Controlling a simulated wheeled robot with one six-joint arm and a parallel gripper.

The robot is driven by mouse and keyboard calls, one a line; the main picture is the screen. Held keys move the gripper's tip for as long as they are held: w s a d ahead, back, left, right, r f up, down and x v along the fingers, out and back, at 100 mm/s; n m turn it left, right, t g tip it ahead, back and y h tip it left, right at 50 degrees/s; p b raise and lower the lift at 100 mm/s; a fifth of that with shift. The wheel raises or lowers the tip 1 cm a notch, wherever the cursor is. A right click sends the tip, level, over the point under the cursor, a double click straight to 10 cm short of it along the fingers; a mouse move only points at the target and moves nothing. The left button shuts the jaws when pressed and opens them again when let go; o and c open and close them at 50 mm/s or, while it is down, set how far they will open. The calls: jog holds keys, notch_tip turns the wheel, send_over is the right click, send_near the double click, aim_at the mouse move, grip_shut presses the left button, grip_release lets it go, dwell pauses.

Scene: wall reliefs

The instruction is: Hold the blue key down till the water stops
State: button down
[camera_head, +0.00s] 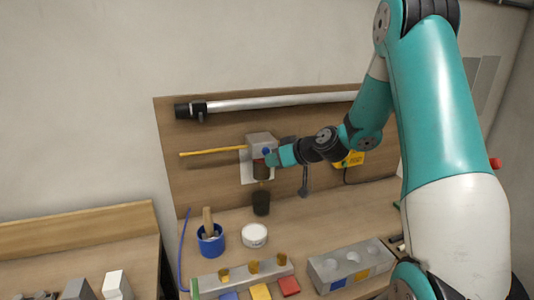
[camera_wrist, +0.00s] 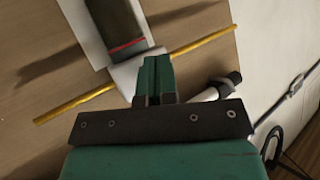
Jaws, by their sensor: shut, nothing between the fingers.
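A grey dispenser (camera_head: 261,140) with a dark lower part is fixed to the wooden back panel over a white plate. A small blue spot on its front, which looks like the blue key (camera_head: 267,151), is partly covered by my gripper (camera_head: 272,159). My gripper is shut and empty, its tip at the dispenser's front; I cannot tell whether it presses the key. In the wrist view my shut fingers (camera_wrist: 154,78) reach up to the pale body (camera_wrist: 128,72), and the key is hidden. A dark cup (camera_head: 261,203) stands below the dispenser. No water stream can be made out.
A yellow rod (camera_head: 212,152) sticks out left of the dispenser. A metal tube (camera_head: 275,102) runs above it. A blue pot (camera_head: 211,242), a white tub (camera_head: 254,235) and a grey block (camera_head: 349,266) stand on the bench. A yellow box (camera_head: 351,159) hangs right, behind my arm.

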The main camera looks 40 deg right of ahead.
jog(key=shift+w+d, duration=0.1)
jog(key=shift+w, duration=0.3)
jog(key=shift+w+d+b, duration=0.15)
jog(key=shift+w+b, duration=0.15)
jog(key=shift+w, duration=0.1)
dwell(2.1)
jog(key=shift+s, duration=0.1)
dwell(1.4)
jog(key=shift+s+a+b, duration=0.25)
jog(key=shift+s+b, duration=0.25)
jog(key=shift+s, duration=0.2)
jog(key=s+b, duration=0.1)
jog(key=s, duration=0.1)
jog(key=s+a+b, duration=0.1)
jog(key=s, duration=0.1)
jog(key=shift+s+a, duration=0.2)
jog(key=shift+s, duration=0.2)
